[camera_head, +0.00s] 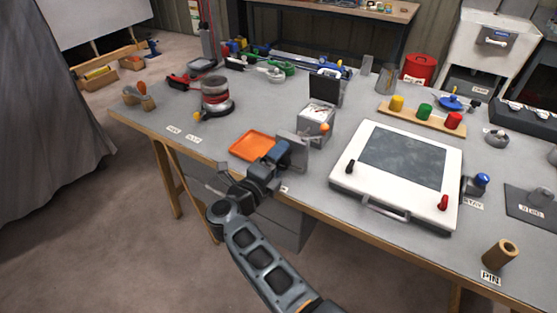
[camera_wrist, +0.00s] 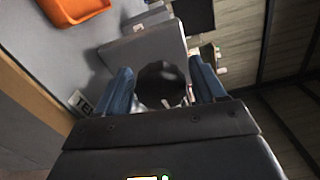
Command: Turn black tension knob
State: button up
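The black tension knob (camera_wrist: 162,82) shows in the wrist view as a dark round shape between the two blue fingers of my gripper (camera_wrist: 163,90). There appears to be a gap on each side of it, so the fingers look open around or just in front of it. In the head view my gripper (camera_head: 278,153) is at the front of an upright grey plate (camera_head: 298,146) near the table's front edge. The knob is hidden there behind my gripper. The grey plate (camera_wrist: 145,58) also shows behind the knob in the wrist view.
An orange tray (camera_head: 250,144) lies just left of my gripper. A grey box with an orange ball-ended lever (camera_head: 316,122) stands behind the plate. A white framed panel (camera_head: 398,172) lies to the right. A partly hidden label (camera_wrist: 82,103) sits by the table edge.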

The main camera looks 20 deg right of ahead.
jog(key=shift+o, duration=0.6)
jog(key=v, duration=0.7)
jog(key=shift+s+a+b, duration=0.25)
jog(key=shift+a+b, duration=0.05)
jog(key=shift+b, duration=0.15)
jog(key=shift+d, duration=0.1)
jog(key=s+d+n+t+y, duration=0.4)
jog(key=s+d+n+t, duration=0.65)
jog(key=s, duration=0.55)
jog(key=s+a+r+n+g+y, duration=0.1)
jog(key=s+r+n+g+y, duration=0.1)
jog(key=s+n, duration=0.4)
jog(key=s+a+r+n+g+y, duration=0.1)
jog(key=s+n+y, duration=0.4)
jog(key=s, duration=0.9)
jog(key=s+a+r+n+g+y, duration=0.2)
jog(key=s+r+n, duration=0.3)
jog(key=s+n, duration=0.4)
jog(key=shift+s+r+g+y, duration=0.15)
jog(key=shift+s+g+y, duration=0.3)
jog(key=shift+g+y, duration=0.3)
